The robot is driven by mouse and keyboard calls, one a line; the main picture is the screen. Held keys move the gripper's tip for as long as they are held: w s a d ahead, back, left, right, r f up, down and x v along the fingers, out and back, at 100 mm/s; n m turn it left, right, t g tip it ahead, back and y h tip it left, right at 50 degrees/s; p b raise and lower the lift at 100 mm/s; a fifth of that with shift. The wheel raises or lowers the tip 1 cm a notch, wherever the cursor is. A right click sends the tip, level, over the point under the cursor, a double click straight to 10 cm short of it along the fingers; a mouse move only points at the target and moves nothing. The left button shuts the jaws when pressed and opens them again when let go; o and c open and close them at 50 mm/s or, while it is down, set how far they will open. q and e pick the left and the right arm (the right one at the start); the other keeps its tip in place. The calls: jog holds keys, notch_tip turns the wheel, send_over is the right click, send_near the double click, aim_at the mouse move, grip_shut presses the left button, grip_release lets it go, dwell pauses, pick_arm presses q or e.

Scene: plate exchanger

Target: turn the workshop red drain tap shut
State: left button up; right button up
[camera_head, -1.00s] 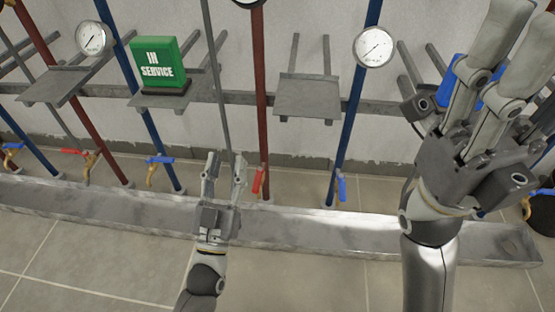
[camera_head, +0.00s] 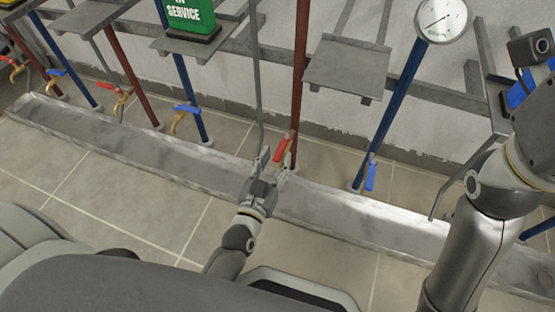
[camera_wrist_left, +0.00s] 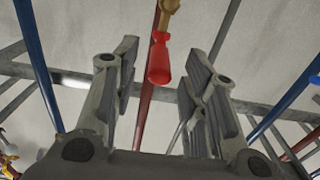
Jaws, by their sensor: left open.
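The red drain tap's handle (camera_head: 282,148) is on the lower part of a dark red pipe (camera_head: 299,75), above the metal trough. In the left wrist view the red handle (camera_wrist_left: 159,60) lies roughly along the pipe, below its brass part (camera_wrist_left: 168,14). My left gripper (camera_head: 275,161) is open just at the handle. In the left wrist view its two fingers stand on either side of the handle, with gaps on both sides. I cannot tell how far the handle reaches between them. My right arm (camera_head: 480,225) shows at the right, but its fingers are out of frame.
A blue-handled tap (camera_head: 371,177) is on the blue pipe to the right. Other blue (camera_head: 186,108) and red (camera_head: 109,90) taps stand to the left. The trough (camera_head: 325,215) runs below. A shelf (camera_head: 347,68), a gauge (camera_head: 442,18) and a green sign (camera_head: 190,16) are above.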

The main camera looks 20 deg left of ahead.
pick_arm(q)
jog(key=shift+w, duration=0.8)
jog(key=shift+c, duration=0.5)
grip_shut()
